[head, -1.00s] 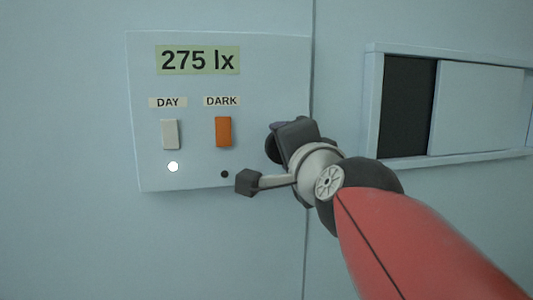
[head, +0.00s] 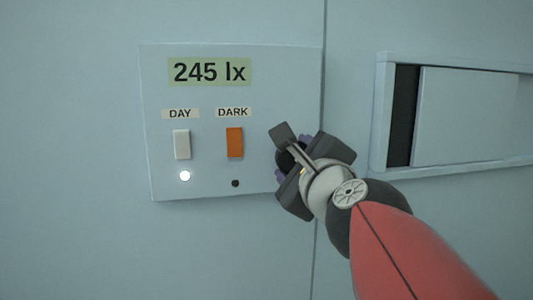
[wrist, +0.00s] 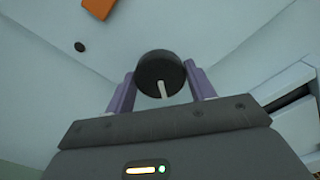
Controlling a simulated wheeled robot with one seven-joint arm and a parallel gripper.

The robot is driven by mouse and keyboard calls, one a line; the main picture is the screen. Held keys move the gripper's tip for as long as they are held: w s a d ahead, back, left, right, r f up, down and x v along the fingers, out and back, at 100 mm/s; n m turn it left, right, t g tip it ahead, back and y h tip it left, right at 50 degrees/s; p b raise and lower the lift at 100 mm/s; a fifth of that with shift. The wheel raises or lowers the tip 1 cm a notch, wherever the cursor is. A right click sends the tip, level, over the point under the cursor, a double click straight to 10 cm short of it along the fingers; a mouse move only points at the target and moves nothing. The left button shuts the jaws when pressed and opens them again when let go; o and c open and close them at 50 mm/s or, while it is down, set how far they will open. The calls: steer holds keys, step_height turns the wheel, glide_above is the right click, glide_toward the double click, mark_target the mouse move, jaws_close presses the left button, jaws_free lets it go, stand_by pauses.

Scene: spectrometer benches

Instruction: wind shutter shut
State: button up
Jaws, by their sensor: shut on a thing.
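My gripper (head: 291,158) is at the right edge of the switch panel. In the wrist view its purple fingers (wrist: 160,92) are shut on a round black knob (wrist: 160,72) with a white mark pointing down in the picture. In the head view the gripper mostly hides the knob. The shutter (head: 465,115) is a pale sliding panel in a framed opening at the right. A narrow dark strip (head: 403,115) shows open at its left side.
The switch panel (head: 160,75) has a display (head: 210,72) reading 245 lx. Below are a white DAY switch (head: 182,144) with a lit lamp (head: 185,176) and an orange DARK switch (head: 234,142) with a dark lamp (head: 235,183). The wall below is clear.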

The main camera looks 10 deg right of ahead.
steer(key=m+p, duration=0.2)
steer(key=m, duration=0.3)
steer(key=shift+m, duration=0.3)
steer(key=m+p, duration=0.1)
steer(key=m, duration=0.4)
steer(key=shift+p, duration=0.35)
steer(key=shift+m, duration=0.3)
steer(key=o, duration=0.9)
steer(key=shift+o, duration=0.2)
steer(key=s+p, duration=0.5)
steer(key=s, duration=0.2)
steer(key=shift+s, duration=0.4)
